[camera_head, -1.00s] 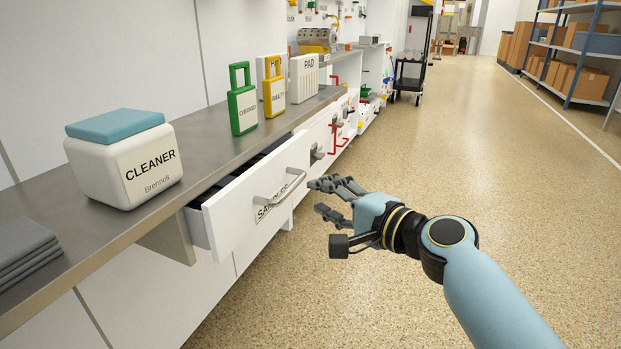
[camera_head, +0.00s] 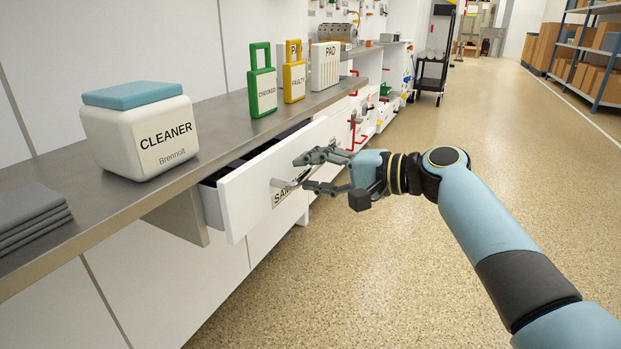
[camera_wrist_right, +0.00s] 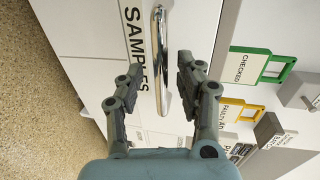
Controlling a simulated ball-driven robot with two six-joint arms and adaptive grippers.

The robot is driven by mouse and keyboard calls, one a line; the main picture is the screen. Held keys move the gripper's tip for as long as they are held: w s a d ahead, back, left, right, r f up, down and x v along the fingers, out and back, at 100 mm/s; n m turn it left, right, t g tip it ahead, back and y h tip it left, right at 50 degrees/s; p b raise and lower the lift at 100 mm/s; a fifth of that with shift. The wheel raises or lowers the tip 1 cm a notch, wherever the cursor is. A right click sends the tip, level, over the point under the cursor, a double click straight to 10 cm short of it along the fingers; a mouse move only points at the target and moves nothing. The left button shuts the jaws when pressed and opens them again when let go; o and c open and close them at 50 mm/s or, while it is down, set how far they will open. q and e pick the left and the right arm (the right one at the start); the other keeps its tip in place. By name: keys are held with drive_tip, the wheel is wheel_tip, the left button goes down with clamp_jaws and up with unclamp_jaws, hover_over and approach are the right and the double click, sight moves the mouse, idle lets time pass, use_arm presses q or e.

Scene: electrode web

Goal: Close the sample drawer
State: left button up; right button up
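The sample drawer (camera_head: 238,205) is a white drawer under the steel counter, pulled partly out, with its dark inside showing along the top. Its front carries a "SAMPLES" label (camera_wrist_right: 136,45) and a metal bar handle (camera_wrist_right: 160,62). My right gripper (camera_head: 300,172) is at the drawer front. In the right wrist view its two fingers (camera_wrist_right: 156,82) are spread, one on each side of the handle, with visible gaps; it is open and holds nothing. In the head view the fingers partly cover the handle and label. My left gripper is not in view.
On the counter (camera_head: 140,205) stand a cleaner tub (camera_head: 140,130), a green "CHECKED" tag (camera_head: 262,85), a yellow "FAULTY" tag (camera_head: 294,75), a pad box (camera_head: 325,65) and folded grey cloths (camera_head: 30,220). The floor (camera_head: 400,270) right of the drawer is clear.

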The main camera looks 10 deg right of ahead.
drive_tip(key=shift+w+a, duration=0.2)
drive_tip(key=shift+a, duration=0.1)
clamp_jaws()
idle(0.5)
